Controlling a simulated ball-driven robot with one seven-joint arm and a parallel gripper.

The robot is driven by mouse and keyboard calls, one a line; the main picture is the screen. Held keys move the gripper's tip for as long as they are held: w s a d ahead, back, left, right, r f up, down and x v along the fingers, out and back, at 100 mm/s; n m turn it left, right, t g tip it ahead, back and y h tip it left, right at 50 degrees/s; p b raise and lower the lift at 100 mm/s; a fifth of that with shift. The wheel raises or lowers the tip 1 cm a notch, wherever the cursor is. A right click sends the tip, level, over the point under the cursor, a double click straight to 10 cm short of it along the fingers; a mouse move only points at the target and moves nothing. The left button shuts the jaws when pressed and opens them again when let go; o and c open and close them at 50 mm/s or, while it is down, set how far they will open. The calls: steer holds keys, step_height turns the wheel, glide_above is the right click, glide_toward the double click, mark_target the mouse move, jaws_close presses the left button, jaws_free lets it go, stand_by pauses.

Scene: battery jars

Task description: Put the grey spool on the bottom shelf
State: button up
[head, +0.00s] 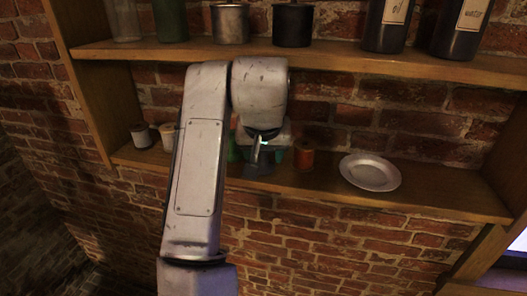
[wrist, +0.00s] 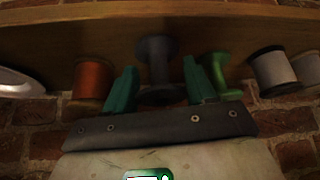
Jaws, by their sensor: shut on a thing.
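The grey spool (head: 258,167) is dark grey and upright at the bottom shelf (head: 430,205), left of the orange spool in the head view. My gripper (head: 262,154) is shut on it, with green fingers on either side. In the wrist view, which looks upside down, the grey spool (wrist: 157,62) shows between the fingertips (wrist: 157,90). Its base is at or very near the shelf surface (wrist: 270,32); I cannot tell whether it touches. My arm and gripper partly cover it in the head view.
The orange spool (head: 304,158) and green spool (wrist: 218,70) flank my gripper closely. White spools (head: 141,135) stand at the shelf's left; a pale plate (head: 370,172) lies to the right. The upper shelf (head: 340,57), with jars and bottles, is above. Shelf right of the plate is clear.

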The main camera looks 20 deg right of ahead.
steer(key=o, duration=0.6)
steer(key=shift+f, duration=0.15)
steer(key=o, duration=0.4)
steer(key=shift+o, duration=0.2)
steer(key=shift+r, duration=0.3)
steer(key=v, duration=1.1)
steer(key=shift+s+r+b, duration=0.2)
steer(key=shift+r+b, duration=0.15)
steer(key=shift+b, duration=0.1)
steer(key=shift+a, duration=0.1)
